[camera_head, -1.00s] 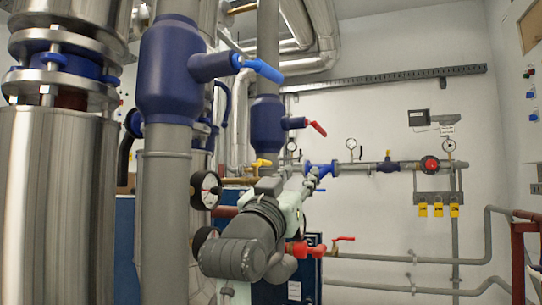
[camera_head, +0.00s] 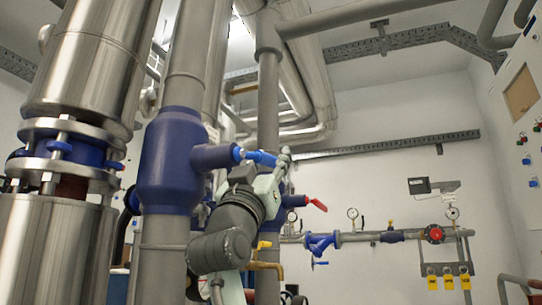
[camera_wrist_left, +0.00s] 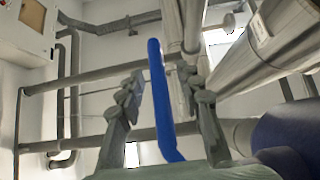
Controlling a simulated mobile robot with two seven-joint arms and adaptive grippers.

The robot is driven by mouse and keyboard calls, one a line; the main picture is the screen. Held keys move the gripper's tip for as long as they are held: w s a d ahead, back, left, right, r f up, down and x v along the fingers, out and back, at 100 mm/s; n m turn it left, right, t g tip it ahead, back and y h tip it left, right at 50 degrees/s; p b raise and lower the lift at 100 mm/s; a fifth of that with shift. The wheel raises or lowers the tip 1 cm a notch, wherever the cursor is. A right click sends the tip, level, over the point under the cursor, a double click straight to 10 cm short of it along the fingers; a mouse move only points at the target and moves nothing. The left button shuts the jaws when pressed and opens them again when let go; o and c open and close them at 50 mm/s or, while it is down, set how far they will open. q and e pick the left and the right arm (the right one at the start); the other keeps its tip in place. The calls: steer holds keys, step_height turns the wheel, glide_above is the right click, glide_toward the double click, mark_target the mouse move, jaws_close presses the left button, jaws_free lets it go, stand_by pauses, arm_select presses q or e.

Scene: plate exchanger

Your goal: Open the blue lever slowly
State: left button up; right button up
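The blue lever (camera_head: 262,158) sticks out to the right from the short side neck of a dark blue valve body (camera_head: 172,165) on a grey vertical pipe. My left gripper (camera_head: 284,158) is at the outer end of the lever in the head view, partly overlapping it. In the left wrist view the blue lever (camera_wrist_left: 160,100) stands between the two spread fingers of my left gripper (camera_wrist_left: 161,78), with a visible gap on each side. The gripper is open. My right gripper is in neither view.
A second blue valve with a red lever (camera_head: 318,204) is behind my left arm. A yellow lever (camera_head: 264,245) is below it. A large steel pipe (camera_head: 50,250) stands at the left. Open space lies right of the gripper, before the back wall.

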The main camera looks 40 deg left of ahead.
arm_select(q)
steer(key=shift+r, duration=0.1)
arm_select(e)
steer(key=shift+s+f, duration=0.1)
arm_select(q)
jaws_close()
stand_by(0.3)
